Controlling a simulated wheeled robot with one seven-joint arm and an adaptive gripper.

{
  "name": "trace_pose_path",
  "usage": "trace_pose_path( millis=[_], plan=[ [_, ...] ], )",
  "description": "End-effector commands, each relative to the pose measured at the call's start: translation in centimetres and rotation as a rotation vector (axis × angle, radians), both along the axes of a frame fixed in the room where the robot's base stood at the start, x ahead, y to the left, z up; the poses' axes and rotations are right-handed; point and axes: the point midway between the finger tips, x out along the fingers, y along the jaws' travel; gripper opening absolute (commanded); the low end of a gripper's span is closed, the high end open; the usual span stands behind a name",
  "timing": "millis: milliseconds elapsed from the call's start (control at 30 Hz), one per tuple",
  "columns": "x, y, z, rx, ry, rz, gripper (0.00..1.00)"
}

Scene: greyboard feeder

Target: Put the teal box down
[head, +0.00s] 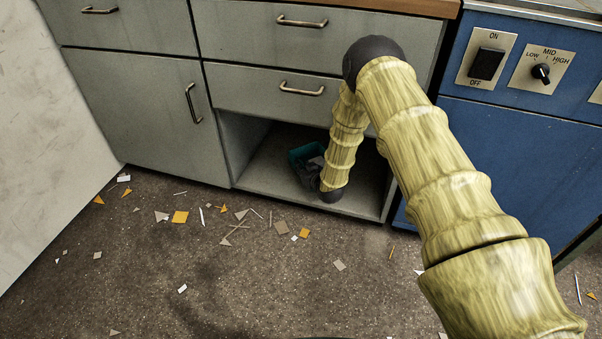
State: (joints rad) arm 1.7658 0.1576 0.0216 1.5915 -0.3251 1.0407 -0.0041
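The teal box (300,153) is inside the open compartment (262,172) under the drawers. Only its upper teal part shows clearly; its lower part is dark and partly covered. My gripper (312,170) is a dark shape at the end of my arm, right at the box and overlapping it in the view. The fingertips are too small and dark to make out, so I cannot tell whether they are closed on the box. I also cannot tell whether the box touches the compartment floor.
Grey drawers (270,85) sit above the compartment, and a closed cabinet door (150,110) is to its left. A blue unit (500,145) with a switch and knob stands at right. Paper scraps (180,217) litter the floor. A pale panel (45,130) borders the left.

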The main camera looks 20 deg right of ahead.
Motion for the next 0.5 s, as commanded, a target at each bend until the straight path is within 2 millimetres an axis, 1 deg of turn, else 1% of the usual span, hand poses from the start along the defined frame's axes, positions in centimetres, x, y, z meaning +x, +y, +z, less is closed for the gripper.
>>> trace_pose_path(
  millis=[33,100,367,500],
  plan=[
    [0.06,0.02,-0.8,0.0,-0.002,0.0,0.0],
    [0.07,0.02,-1.03,0.0,-0.002,0.0,0.0],
    [0.06,0.03,-0.94,-0.001,-0.002,0.0,0.0],
    [0.04,0.04,-1.21,-0.001,-0.002,0.0,0.0]
  ],
)
